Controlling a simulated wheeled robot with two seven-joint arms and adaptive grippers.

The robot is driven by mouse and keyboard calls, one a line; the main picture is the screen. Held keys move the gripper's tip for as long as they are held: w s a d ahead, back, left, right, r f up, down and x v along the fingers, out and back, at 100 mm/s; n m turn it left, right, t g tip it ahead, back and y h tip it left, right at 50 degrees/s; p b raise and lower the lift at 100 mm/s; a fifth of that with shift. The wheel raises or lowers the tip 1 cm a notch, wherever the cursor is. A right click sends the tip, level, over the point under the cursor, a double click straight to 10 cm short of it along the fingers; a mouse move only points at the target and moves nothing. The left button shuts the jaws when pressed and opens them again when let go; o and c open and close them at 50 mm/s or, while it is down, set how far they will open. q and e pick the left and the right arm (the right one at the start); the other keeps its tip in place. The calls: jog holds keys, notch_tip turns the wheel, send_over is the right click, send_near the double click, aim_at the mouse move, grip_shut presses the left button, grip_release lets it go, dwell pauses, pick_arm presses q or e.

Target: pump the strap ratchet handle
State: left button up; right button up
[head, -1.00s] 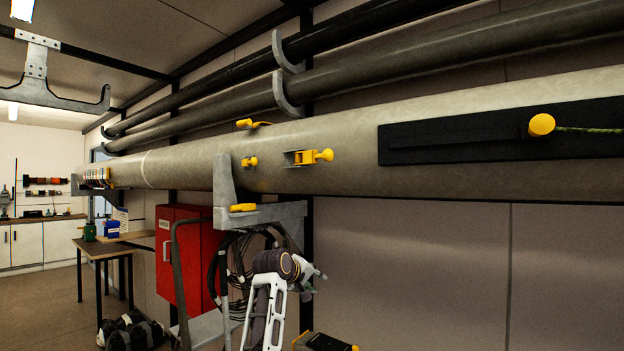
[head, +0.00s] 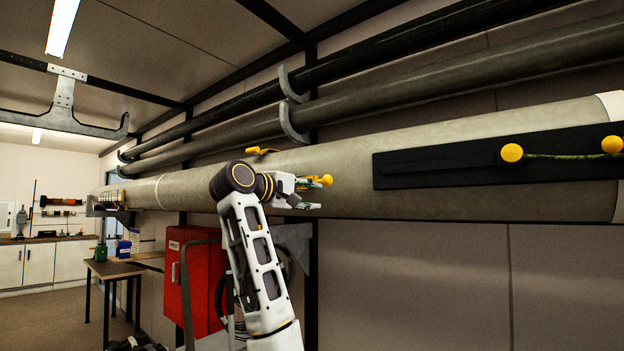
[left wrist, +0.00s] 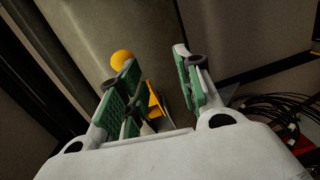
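The strap ratchet is on the side of the thick grey spar (head: 440,145). Its yellow handle knob (head: 326,180) shows just past my left gripper (head: 313,193), which hides most of the ratchet body. In the left wrist view, my left gripper (left wrist: 155,65) is open, its green-padded fingers apart. The round yellow knob (left wrist: 122,59) is beyond the left finger's tip. A yellow ratchet part (left wrist: 154,101) shows in the gap between the fingers. I cannot tell whether a finger touches it. My right gripper is not in view.
A black panel (head: 440,165) with yellow knobs (head: 511,152) and a green cord is on the spar to the right. Another yellow fitting (head: 262,151) is on top of the spar. A red cabinet (head: 195,275) stands below. Dark poles rest in hooks above.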

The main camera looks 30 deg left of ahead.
aim_at(324, 180)
pick_arm(q)
jog(key=shift+t+h, duration=0.4)
jog(key=s+r, duration=0.2)
jog(key=s+d+r, duration=0.1)
jog(key=s+r, duration=0.1)
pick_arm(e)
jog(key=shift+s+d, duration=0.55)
pick_arm(q)
jog(key=shift+w+d, duration=0.1)
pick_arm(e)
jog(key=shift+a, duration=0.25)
pick_arm(q)
jog(key=shift+w+d+p, duration=0.2)
jog(key=shift+w+p, duration=0.25)
jog(key=shift+w, duration=0.75)
jog(key=shift+w+d+p, duration=0.25)
jog(key=shift+w+p, duration=0.15)
jog(key=shift+w, duration=0.85)
jog(key=shift+w+d+p, duration=0.2)
jog(key=shift+w+p, duration=0.25)
jog(key=shift+w, duration=0.75)
jog(key=shift+w+r, duration=0.1)
jog(key=shift+w, duration=0.05)
jog(key=shift+c, duration=0.4)
jog(key=c, duration=0.5)
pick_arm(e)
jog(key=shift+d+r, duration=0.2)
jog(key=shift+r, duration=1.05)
